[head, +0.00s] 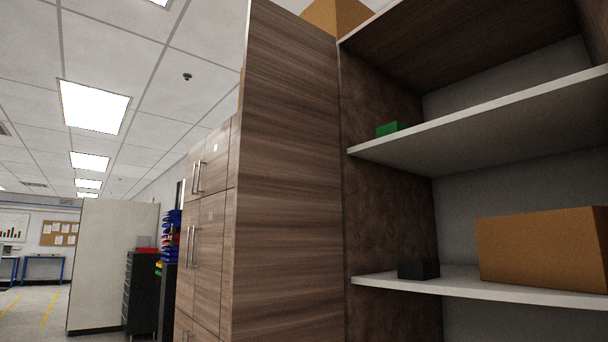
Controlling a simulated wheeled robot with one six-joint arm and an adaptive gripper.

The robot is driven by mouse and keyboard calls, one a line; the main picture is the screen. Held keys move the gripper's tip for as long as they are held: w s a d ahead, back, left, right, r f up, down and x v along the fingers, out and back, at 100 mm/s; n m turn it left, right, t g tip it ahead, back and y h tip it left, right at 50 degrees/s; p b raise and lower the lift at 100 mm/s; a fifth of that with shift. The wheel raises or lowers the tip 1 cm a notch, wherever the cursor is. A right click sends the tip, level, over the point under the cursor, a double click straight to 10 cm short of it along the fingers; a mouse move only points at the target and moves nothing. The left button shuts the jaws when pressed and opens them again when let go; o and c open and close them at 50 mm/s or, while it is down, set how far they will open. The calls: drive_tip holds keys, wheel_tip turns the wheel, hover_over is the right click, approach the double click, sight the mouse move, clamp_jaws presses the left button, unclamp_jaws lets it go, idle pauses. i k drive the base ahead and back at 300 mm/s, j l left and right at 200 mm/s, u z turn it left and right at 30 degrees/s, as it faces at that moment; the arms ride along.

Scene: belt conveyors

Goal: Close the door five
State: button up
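A tall wood-grain panel (288,180) stands in the middle of the head view, left of an open shelf compartment (392,215). I cannot tell whether this panel is a door standing open or a fixed side of the cabinet. Left of it, an upper cabinet door (217,160) and a lower cabinet door (208,255) with upright metal handles look shut. They carry small pale marks too small to read, so I cannot tell which is door five. My gripper is not in view.
The shelves hold a green block (389,129), a dark box (418,269) and a cardboard box (543,248). Another cardboard box (338,15) sits on top. A dark drawer unit (141,292) and stacked coloured bins (172,232) stand left. Open floor (30,310) shows far left.

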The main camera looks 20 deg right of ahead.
sight(286, 281)
drive_tip(key=k+u, duration=0.2)
drive_tip(key=u, duration=0.2)
drive_tip(key=k+j+u, duration=0.1)
drive_tip(key=u, duration=0.25)
drive_tip(key=i+j, duration=0.15)
drive_tip(key=i, duration=0.5)
drive_tip(key=i+j+u, duration=0.1)
drive_tip(key=i, duration=0.6)
drive_tip(key=i+z, duration=0.15)
drive_tip(key=i, duration=0.75)
drive_tip(key=i+j+z, duration=0.15)
drive_tip(key=i, duration=1.65)
drive_tip(key=i+u, duration=0.1)
drive_tip(key=i, duration=0.8)
drive_tip(key=i+z, duration=0.35)
drive_tip(key=z, duration=0.15)
drive_tip(key=i+j+z, duration=0.25)
drive_tip(key=z, duration=0.25)
drive_tip(key=i+j+z, duration=0.1)
drive_tip(key=z, duration=3.4)
